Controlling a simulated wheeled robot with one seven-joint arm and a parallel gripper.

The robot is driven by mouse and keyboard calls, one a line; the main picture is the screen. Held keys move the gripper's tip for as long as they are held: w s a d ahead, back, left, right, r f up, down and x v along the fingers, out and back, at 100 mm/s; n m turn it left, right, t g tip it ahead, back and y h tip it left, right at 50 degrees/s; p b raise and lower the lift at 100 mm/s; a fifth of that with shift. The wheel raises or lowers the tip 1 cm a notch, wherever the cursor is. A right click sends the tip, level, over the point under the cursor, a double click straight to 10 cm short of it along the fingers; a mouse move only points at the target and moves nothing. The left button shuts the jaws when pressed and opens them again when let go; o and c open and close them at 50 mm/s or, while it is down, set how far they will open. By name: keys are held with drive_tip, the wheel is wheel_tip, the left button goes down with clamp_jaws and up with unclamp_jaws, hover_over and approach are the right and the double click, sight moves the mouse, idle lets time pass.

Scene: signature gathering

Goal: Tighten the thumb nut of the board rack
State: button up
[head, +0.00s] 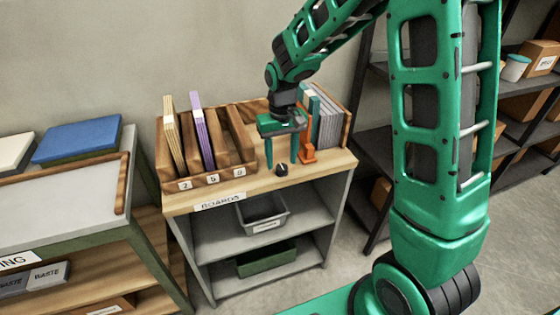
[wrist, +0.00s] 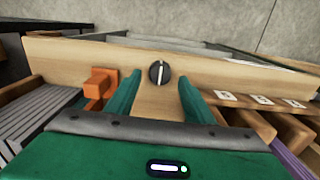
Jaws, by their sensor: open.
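The thumb nut (head: 281,169) is a small black knob on the wooden top in front of the board rack (head: 208,182). In the wrist view the thumb nut (wrist: 159,72) shows a pale line across its round face. My gripper (head: 281,165) points down over the shelf top, beside the rack's right slot. Its two green fingers are apart and empty. In the wrist view my gripper (wrist: 158,85) has one finger on each side of the knob's line. I cannot tell whether the fingertips touch it; the knob appears beyond them.
An orange clamp-like piece (head: 308,153) stands just right of my gripper, also in the wrist view (wrist: 100,85). Grey boards (head: 327,122) stand behind it. A purple board (head: 203,130) stands in the left slots. A grey bin (head: 262,217) sits on the shelf below.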

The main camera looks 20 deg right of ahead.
sight(281, 166)
wheel_tip(281, 166, up, 9)
idle(0.3)
drive_tip(key=shift+w, duration=0.1)
drive_tip(key=s+d+r+m, duration=0.2)
drive_tip(key=s+d, duration=0.6)
drive_tip(key=s, duration=0.3)
drive_tip(key=s+d+r+m, duration=0.2)
drive_tip(key=s+d, duration=0.6)
drive_tip(key=s, duration=0.2)
drive_tip(key=s+d+f+m, duration=0.1)
drive_tip(key=s+f+m, duration=0.1)
drive_tip(key=s, duration=0.7)
drive_tip(key=shift+s, duration=0.3)
drive_tip(key=shift+d, duration=0.1)
